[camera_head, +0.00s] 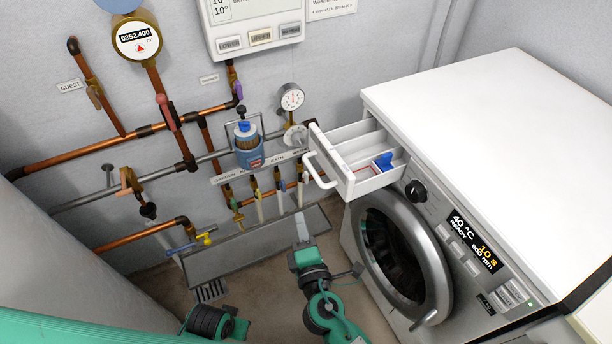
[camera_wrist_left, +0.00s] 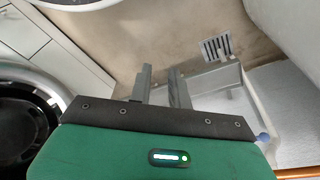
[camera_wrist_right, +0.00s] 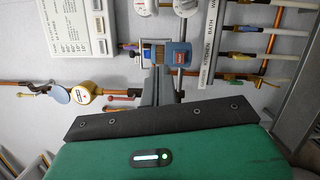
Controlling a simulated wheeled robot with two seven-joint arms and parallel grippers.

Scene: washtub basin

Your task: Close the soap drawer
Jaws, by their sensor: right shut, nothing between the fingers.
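The white soap drawer (camera_head: 345,176) stands pulled out of the upper left front of the white washing machine (camera_head: 490,110). Its white handle (camera_head: 316,172) is on the drawer's front, and a blue insert (camera_head: 383,161) shows in one compartment. My right gripper (camera_head: 301,226) is below and left of the drawer, apart from it, pointing toward the wall. In the right wrist view its fingers (camera_wrist_right: 160,82) are shut and empty. My left gripper's fingers (camera_wrist_left: 161,82) show in the left wrist view, a gap between them and nothing held; its fingertips are not clear in the head view.
The round machine door (camera_head: 403,255) sits below the drawer, with a dial (camera_head: 415,191) beside it. Copper pipes, valves and a blue filter (camera_head: 248,150) line the wall left of the drawer. A grey trough (camera_head: 255,250) runs along the wall's foot. A floor drain (camera_wrist_left: 216,47) lies below.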

